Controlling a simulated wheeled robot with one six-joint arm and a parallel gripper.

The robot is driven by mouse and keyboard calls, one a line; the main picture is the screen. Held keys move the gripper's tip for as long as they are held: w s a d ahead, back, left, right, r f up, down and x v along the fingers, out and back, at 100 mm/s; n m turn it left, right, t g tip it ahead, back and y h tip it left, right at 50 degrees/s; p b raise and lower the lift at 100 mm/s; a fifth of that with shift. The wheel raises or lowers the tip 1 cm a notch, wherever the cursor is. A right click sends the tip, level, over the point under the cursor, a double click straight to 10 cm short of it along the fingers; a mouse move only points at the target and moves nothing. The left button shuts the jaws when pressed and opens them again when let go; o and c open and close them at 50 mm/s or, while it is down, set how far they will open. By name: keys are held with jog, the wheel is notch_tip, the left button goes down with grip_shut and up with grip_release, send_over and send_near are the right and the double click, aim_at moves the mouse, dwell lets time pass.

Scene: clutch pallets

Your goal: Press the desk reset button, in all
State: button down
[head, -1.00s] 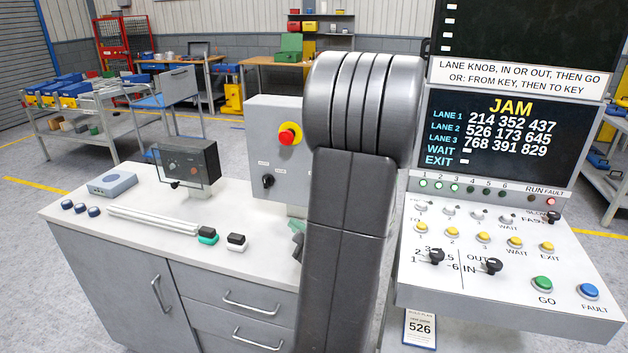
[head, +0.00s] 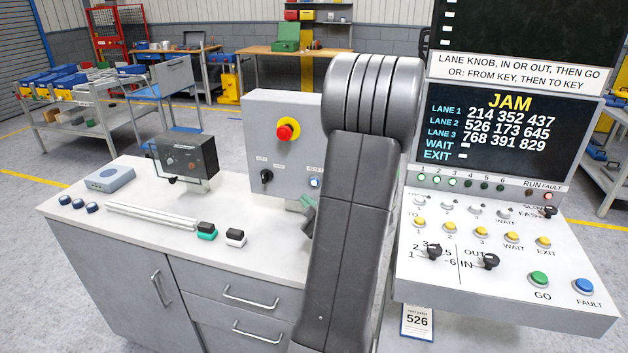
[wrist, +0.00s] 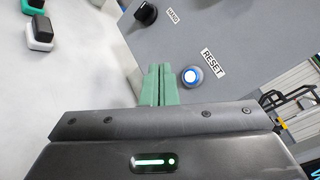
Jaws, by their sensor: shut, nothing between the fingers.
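The button also shows in the head view (head: 314,183), just left of my arm. My gripper (wrist: 158,68) has its green fingers closed together and empty. In the wrist view the fingertips are to the left of the button, with a visible gap in the picture. In the head view my gripper is partly hidden by my arm.
The box also carries a red-on-yellow stop button (head: 287,130) and a black knob (head: 266,176). The desk top (head: 150,235) holds black-topped blocks and rails. A console screen (head: 505,130) reads JAM, with FAULT lit red.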

aim_at(315, 182)
jog(key=shift+w+d, duration=0.25)
jog(key=shift+w, duration=0.6)
jog(key=shift+w+d, duration=0.25)
jog(key=shift+w, duration=0.55)
jog(key=shift+w+d, duration=0.25)
jog(key=shift+w, duration=0.6)
jog(key=shift+w+d+b, duration=0.15)
jog(key=shift+w+b, duration=0.15)
jog(key=shift+w, duration=0.05)
jog(key=shift+w+d, duration=0.15)
jog(key=shift+w, duration=0.3)
dwell(0.7)
jog(key=shift+b, duration=0.3)
jog(key=shift+s+f+b, duration=0.1)
jog(key=shift+s+b, duration=0.25)
jog(key=shift+s, duration=0.05)
jog(key=shift+s+a, duration=0.25)
jog(key=shift+s, duration=0.2)
jog(key=shift+b, duration=0.3)
